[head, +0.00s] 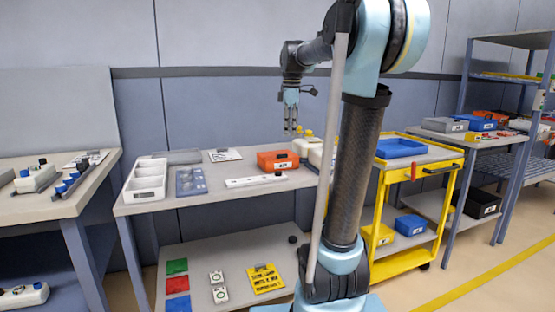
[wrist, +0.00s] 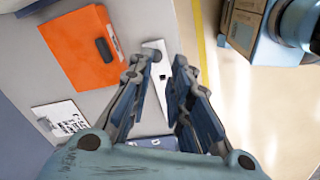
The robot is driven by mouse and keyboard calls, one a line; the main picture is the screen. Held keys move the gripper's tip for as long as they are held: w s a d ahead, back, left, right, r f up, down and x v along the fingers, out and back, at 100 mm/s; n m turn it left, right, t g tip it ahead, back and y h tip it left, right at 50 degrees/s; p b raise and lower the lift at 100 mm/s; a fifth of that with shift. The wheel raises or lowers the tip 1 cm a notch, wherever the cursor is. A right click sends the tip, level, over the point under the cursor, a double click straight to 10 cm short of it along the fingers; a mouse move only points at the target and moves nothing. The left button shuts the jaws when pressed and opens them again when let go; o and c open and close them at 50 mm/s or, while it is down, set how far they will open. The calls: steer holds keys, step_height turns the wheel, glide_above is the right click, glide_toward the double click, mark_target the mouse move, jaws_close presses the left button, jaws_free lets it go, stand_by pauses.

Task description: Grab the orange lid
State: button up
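An orange box (head: 278,160) with a white label on its front stands on the middle workbench in the head view. In the wrist view its flat orange top, which looks like the lid (wrist: 72,58), lies at upper left and carries a dark handle. My gripper (head: 291,130) hangs pointing down above the bench, near the box. In the wrist view my gripper (wrist: 168,60) is open, with nothing between its fingers. The orange top is to the left of the fingers and apart from them.
White jugs with yellow caps (head: 307,132) stand just right of the orange box. A white strip (head: 256,180) lies in front of it. A white bin (head: 147,181) and a grey-blue tray (head: 190,181) are at left. A yellow cart (head: 425,160) stands right.

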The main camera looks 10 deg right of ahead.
steer(key=w+a+r+n, duration=0.2)
steer(key=w+r+n, duration=0.3)
steer(key=w, duration=0.7)
steer(key=shift+n+g, duration=0.3)
step_height(320, 180, down, 12)
steer(key=shift+s+d+r, duration=0.1)
steer(key=shift+s+r, duration=0.05)
steer(key=shift+s+d+f, duration=0.1)
steer(key=shift+f, duration=2.75)
jaws_close()
